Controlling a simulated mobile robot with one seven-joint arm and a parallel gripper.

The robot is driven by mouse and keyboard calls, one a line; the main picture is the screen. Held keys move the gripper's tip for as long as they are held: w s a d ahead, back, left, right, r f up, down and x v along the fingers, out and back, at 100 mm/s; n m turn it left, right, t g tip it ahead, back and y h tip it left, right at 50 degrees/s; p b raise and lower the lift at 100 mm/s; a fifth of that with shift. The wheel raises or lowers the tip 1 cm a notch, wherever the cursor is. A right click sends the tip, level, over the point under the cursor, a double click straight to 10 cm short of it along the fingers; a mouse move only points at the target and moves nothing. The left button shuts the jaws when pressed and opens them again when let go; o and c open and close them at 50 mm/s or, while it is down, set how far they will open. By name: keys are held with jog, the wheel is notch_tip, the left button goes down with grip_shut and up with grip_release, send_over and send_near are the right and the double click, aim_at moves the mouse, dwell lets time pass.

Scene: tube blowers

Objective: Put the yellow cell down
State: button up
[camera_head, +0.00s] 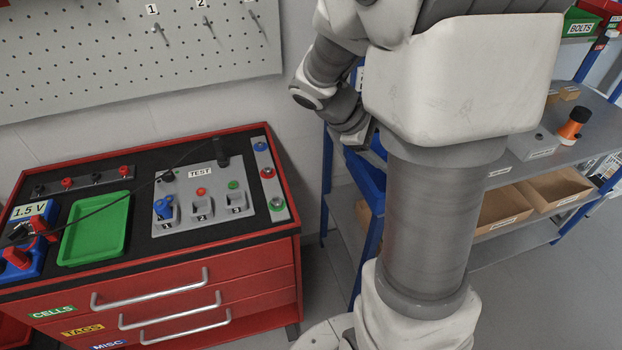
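I see no yellow cell in this view. My arm fills the upper middle and right, and its dark wrist end hangs down left of the large white link, in front of the wall and shelf. My gripper (357,133) seems to be at that end, partly hidden by the arm. I cannot make out its fingers or anything held in them. On the red cabinet (150,272) lies a grey TEST panel (205,222) with holders numbered 1, 2 and 3. A blue piece (163,206) stands in holder 1. Holders 2 and 3 look empty.
An empty green tray (95,228) lies left of the panel, beside a blue 1.5 V unit (28,240). A black cable crosses above the tray to a black upright piece (221,152). A shelf (560,140) with bins stands right. A pegboard (100,60) hangs behind.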

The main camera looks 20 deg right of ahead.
jog(key=s+a+r+m+t+y, duration=0.2)
jog(key=s+a+r, duration=0.1)
jog(key=a, duration=0.4)
jog(key=s+a+r+m+t+y, duration=0.2)
jog(key=s+a+r+m+y, duration=0.1)
jog(key=a, duration=0.4)
jog(key=s+a+r+m+t+y, duration=0.2)
jog(key=s+a+r+y, duration=0.1)
jog(key=a, duration=0.4)
jog(key=shift+s+r+t, duration=0.4)
jog(key=shift+s, duration=0.25)
notch_tip(320, 180, up, 4)
jog(key=p, duration=0.3)
jog(key=shift+f+p, duration=0.15)
jog(key=shift+p, duration=0.25)
